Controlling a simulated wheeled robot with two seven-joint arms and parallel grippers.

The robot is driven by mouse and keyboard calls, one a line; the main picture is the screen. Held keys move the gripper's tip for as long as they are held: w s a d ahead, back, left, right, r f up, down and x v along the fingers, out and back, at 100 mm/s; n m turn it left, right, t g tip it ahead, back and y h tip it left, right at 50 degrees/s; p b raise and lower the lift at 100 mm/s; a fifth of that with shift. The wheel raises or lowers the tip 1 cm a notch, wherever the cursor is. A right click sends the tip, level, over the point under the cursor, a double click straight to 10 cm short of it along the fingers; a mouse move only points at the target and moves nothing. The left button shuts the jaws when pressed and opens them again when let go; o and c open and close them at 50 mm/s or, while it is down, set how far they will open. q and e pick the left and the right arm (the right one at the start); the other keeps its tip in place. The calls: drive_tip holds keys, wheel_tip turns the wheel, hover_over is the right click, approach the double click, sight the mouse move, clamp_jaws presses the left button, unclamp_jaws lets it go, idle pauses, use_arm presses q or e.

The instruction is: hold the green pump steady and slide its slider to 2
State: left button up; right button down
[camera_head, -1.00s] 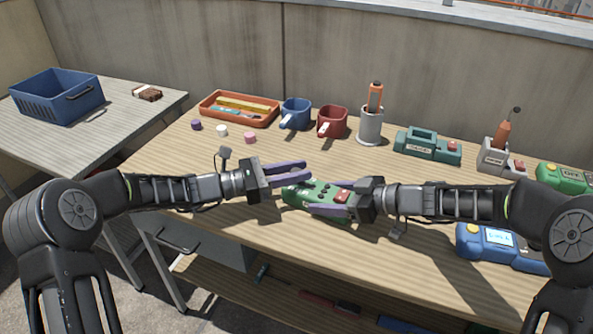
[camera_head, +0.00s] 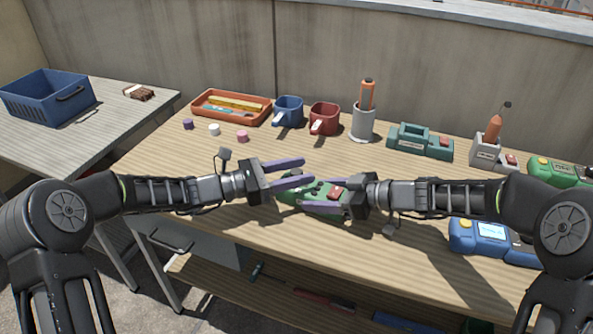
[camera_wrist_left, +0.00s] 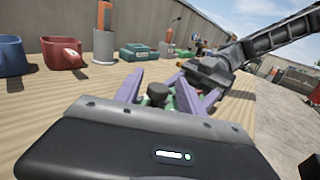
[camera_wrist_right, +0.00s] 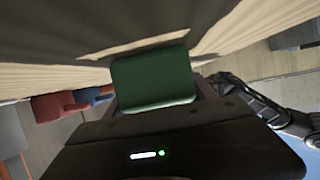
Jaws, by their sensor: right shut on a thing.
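The green pump (camera_head: 296,199) lies on the wooden bench, with a red part on its top near its right end. My right gripper (camera_head: 322,194) is shut on its right end; the right wrist view shows the pump's green end (camera_wrist_right: 153,80) close up. My left gripper (camera_head: 308,171) is open above and beside the pump's left end. In the left wrist view a dark round knob (camera_wrist_left: 157,92) stands between its spread purple fingers, with a clear gap to at least one finger. The slider's scale and setting cannot be read; the grippers cover much of the pump.
Behind stand an orange tray (camera_head: 204,116), a blue mug (camera_head: 289,111), a red mug (camera_head: 323,119), a grey holder (camera_head: 362,126) and a teal device (camera_head: 419,143). Small caps (camera_head: 214,130) lie back left. A blue device (camera_head: 478,237) sits front right.

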use_arm(q)
drive_tip(key=v, duration=1.2)
idle(0.3)
use_arm(e)
unclamp_jaws()
idle(0.4)
use_arm(q)
drive_tip(key=shift+f+b, duration=0.85)
use_arm(e)
drive_tip(key=v, duration=0.7)
drive_tip(key=shift+d+r, duration=0.15)
drive_tip(key=shift+d, duration=0.2)
drive_tip(key=shift+s+d+r, duration=0.3)
drive_tip(key=shift+s+d, duration=0.05)
drive_tip(key=shift+d, duration=0.15)
use_arm(q)
drive_tip(key=shift+f, duration=0.1)
